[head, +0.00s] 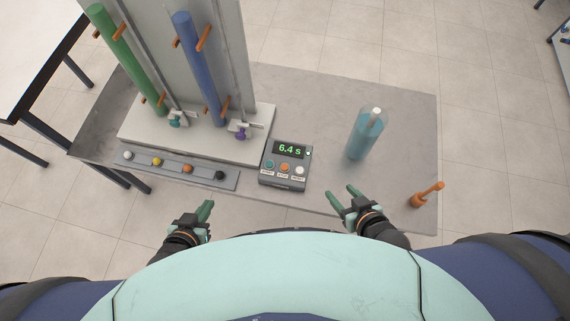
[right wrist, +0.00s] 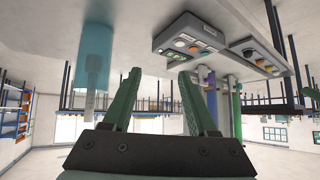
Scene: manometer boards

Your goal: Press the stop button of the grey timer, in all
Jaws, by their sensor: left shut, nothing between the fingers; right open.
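The grey timer (head: 286,165) lies on the table, its display reading 6.4 s. Its row of buttons holds a teal one (head: 270,164), an orange one (head: 285,167) and a white one (head: 299,170); their labels are too small to read surely. The timer also shows upside down in the right wrist view (right wrist: 190,38). My left gripper (head: 207,208) is shut and empty, at the table's front edge, left of and nearer than the timer. My right gripper (head: 342,194) is open and empty, to the right of the timer and apart from it.
A manometer board with a green tube (head: 125,57) and a blue tube (head: 200,70) stands on a pale base behind left. A strip with several knobs (head: 174,170) lies before it.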

